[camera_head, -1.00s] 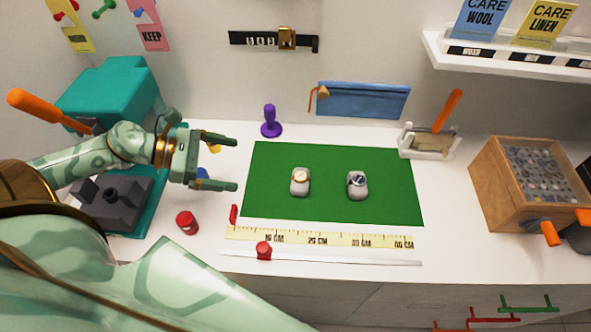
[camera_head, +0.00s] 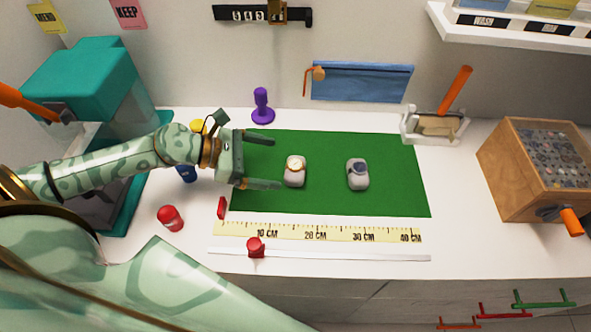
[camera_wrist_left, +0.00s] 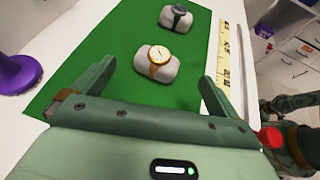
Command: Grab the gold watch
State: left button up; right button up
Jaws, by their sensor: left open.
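The gold watch (camera_head: 295,165) with a brown strap sits around a small grey cushion (camera_head: 295,181) on the green mat (camera_head: 390,200). In the left wrist view the gold watch (camera_wrist_left: 159,54) lies ahead, between the lines of the two fingers. My left gripper (camera_head: 277,163) is open and empty, its fingertips just left of the watch and apart from it. A second, dark watch (camera_head: 359,167) sits on another grey cushion to the right; it also shows in the left wrist view (camera_wrist_left: 179,10).
A purple stand (camera_head: 262,106) is behind the mat's left end. A yellow ruler (camera_head: 340,234) and a red knob (camera_head: 256,247) lie along the front. A red jar (camera_head: 171,217) is at left, a wooden box (camera_head: 535,170) at right. The mat's right end is clear.

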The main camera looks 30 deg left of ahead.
aim_at(289, 164)
pick_arm(q)
jog(key=x, duration=0.5)
jog(key=shift+w, duration=0.15)
jog(key=shift+a, duration=0.1)
jog(key=c, duration=1.1)
jog(key=shift+r, duration=0.15)
